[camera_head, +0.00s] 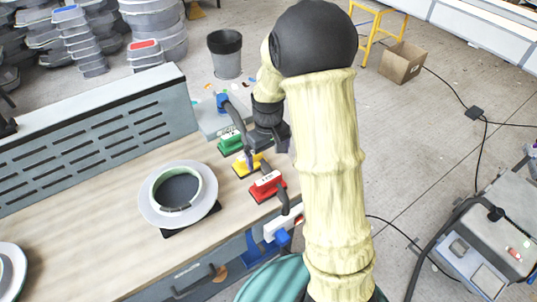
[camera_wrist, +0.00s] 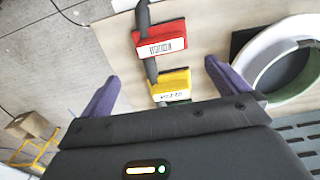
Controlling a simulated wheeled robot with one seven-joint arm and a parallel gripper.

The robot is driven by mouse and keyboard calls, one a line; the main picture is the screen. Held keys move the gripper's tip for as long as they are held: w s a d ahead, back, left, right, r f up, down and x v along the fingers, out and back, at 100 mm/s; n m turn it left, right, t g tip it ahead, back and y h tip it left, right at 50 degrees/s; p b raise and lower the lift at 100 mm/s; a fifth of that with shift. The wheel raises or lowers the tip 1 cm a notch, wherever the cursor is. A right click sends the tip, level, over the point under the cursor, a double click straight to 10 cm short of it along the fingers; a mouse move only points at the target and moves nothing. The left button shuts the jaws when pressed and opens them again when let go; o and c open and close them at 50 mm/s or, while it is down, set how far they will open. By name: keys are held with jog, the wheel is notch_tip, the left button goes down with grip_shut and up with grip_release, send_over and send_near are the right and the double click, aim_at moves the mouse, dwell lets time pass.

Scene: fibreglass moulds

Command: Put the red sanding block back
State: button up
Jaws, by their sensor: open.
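The red sanding block (camera_head: 268,187) lies on the wooden bench top near its right edge, with a white label and a dark hose or handle across it. It also shows in the wrist view (camera_wrist: 160,42), ahead of my fingers. A yellow block (camera_head: 247,166) sits beside it, and a green block (camera_head: 231,142) lies beyond the yellow one. In the wrist view the yellow block (camera_wrist: 172,85) shows between my fingers. My gripper (camera_wrist: 161,70) is open and empty, its purple fingers spread wide. In the head view my arm hides most of it.
A round white mould (camera_head: 150,207) on a dark pad sits on the bench, left of the blocks. A slotted grey panel (camera_head: 110,138) stands along the bench's back. A grey box with a blue part (camera_head: 222,101) stands beyond the green block. A bin (camera_head: 226,62) stands on the floor.

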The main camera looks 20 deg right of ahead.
dwell(0.3)
jog(key=s+r+m+t, duration=0.1)
jog(key=s+r, duration=0.2)
jog(key=s, duration=0.4)
jog(key=s+r+m+t, duration=0.1)
jog(key=s+r+m, duration=0.1)
jog(key=s, duration=0.5)
jog(key=shift+s+r+m+t, duration=0.2)
jog(key=shift+r+m+t, duration=0.1)
jog(key=shift+r, duration=0.35)
jog(key=shift+c, duration=0.2)
dwell(0.6)
